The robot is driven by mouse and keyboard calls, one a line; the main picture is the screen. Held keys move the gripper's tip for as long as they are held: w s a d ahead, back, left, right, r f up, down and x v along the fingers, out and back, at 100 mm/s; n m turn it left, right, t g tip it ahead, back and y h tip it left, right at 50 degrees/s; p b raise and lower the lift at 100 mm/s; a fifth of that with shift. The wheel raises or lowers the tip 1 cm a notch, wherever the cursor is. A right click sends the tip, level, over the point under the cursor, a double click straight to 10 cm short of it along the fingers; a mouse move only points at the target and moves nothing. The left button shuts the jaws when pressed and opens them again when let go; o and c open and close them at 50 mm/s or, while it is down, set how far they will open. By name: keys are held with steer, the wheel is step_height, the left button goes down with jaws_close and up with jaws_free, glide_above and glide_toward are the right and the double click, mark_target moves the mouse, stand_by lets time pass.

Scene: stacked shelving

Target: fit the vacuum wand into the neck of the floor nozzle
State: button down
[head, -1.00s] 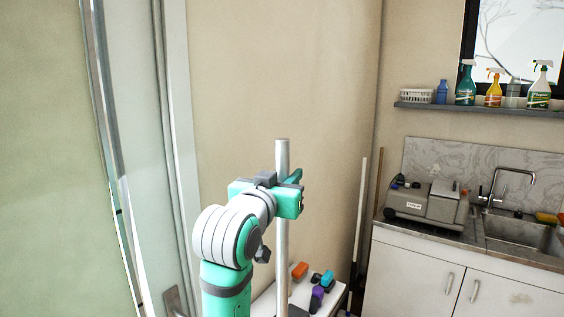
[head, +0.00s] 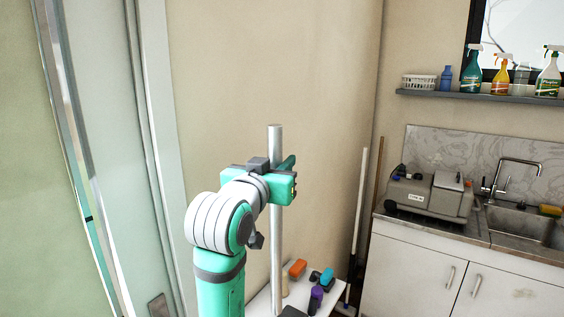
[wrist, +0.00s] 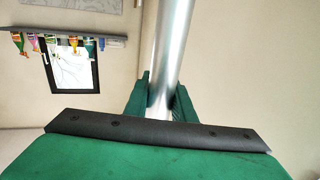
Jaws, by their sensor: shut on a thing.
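The vacuum wand (head: 275,225) is a plain silver tube, held about upright in the head view. My gripper (head: 284,180) is shut on it near its upper end. In the wrist view the wand (wrist: 172,50) runs up between the green fingers of my gripper (wrist: 158,98). The wand's lower end comes down in front of a low white bench and is hard to make out. A dark piece (head: 292,311) shows at the bottom edge by the wand; I cannot tell whether it is the floor nozzle. The nozzle's neck is not clearly seen.
A white bench (head: 262,303) bears an orange brush (head: 298,268), a purple item (head: 316,298) and a blue item (head: 327,276). Long poles (head: 362,210) lean in the corner. A sink counter (head: 420,225) stands at right; a glass door (head: 90,140) is at left.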

steer(key=shift+w+f, duration=0.1)
steer(key=shift+f, duration=2.25)
step_height(320, 180, down, 6)
stand_by(5.4)
